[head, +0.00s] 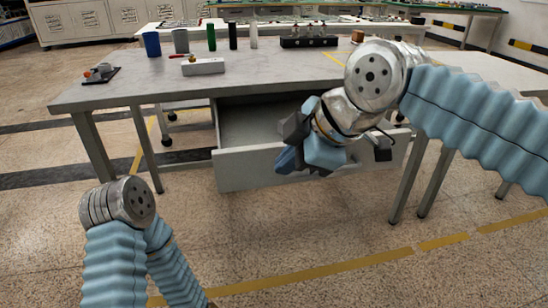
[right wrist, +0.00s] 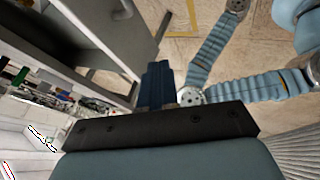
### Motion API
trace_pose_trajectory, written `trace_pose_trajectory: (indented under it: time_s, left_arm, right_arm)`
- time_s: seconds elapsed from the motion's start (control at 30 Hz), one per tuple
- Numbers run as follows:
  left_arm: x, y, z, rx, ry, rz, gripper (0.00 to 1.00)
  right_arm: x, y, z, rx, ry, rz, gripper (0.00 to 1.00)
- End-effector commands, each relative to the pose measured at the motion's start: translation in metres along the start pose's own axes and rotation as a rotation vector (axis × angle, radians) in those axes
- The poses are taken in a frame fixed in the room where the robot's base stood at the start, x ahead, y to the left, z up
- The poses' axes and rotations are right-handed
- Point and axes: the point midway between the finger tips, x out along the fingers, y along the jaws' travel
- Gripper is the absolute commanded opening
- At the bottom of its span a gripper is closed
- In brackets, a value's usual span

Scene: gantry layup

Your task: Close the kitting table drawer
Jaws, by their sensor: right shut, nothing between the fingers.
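The kitting table (head: 130,84) is grey with metal legs. Its drawer (head: 240,168) is grey and pulled open below the tabletop, with the empty-looking inside showing at its left part. My right gripper (head: 287,160) is shut and empty, in front of the drawer's front panel in the head view and covering its middle. Whether it touches the panel I cannot tell. In the right wrist view my right gripper's blue fingers (right wrist: 157,82) are together, with the table and drawer to their left. My left arm shows at the lower left of the head view, but its gripper is not visible.
On the tabletop stand a blue cup (head: 152,44), a grey cup (head: 181,41), a green cylinder (head: 211,38), a white block (head: 203,67) and a dark rack (head: 308,41). The floor before the table is clear.

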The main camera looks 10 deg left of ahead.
Motion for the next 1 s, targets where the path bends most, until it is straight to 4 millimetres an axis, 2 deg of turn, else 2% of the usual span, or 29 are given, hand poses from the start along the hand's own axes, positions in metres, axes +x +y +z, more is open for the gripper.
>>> trace_pose_trajectory:
  time_s: [0.2,0.4,0.6,1.0]
  left_arm:
    - [0.008,-0.002,0.001,0.0,-0.002,0.002,0.46]
    - [0.011,-0.003,0.001,0.001,-0.003,0.003,0.46]
    - [0.006,-0.001,0.001,0.001,-0.002,0.002,0.46]
    - [0.006,-0.002,0.001,0.0,-0.002,0.001,0.46]
  right_arm:
    - [0.049,-0.002,0.001,-0.001,-0.002,-0.005,0.0]
    - [0.088,0.001,0.0,0.001,-0.001,-0.004,0.0]
    - [0.098,0.028,0.0,0.002,0.0,-0.001,0.0]
    - [0.102,0.035,0.0,0.002,0.0,0.0,0.0]
